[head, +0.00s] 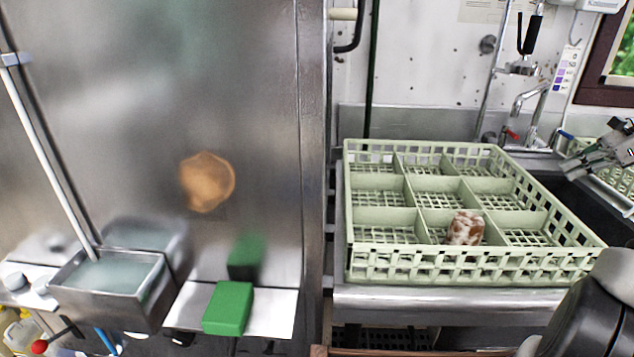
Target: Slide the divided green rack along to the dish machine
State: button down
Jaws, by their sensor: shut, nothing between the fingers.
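The divided green rack (440,268) is pale green and sits flat on the steel counter, just right of the dish machine (255,110). Its left side is close to the machine's edge, with a narrow gap showing. A brown-and-white mottled cup (465,228) stands in its front middle compartment; the other compartments look empty. The dish machine is a large stainless box filling the left half of the head view. My gripper (572,168) is shut and empty at the right edge, above the sink side, right of the rack and apart from it. Part of it is cut off by the frame.
A dark sink (578,197) lies right of the rack, with a tap (527,97) behind it. Part of another pale green rack (622,180) shows beyond my gripper. A green block (228,307) and a steel pan (110,290) are at lower left.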

notch_tip(320, 180, down, 8)
jog(key=a, duration=6.6)
jog(key=d+r, duration=0.7)
jog(key=d, duration=0.5)
jog(key=shift+d, duration=0.35)
dwell(0.6)
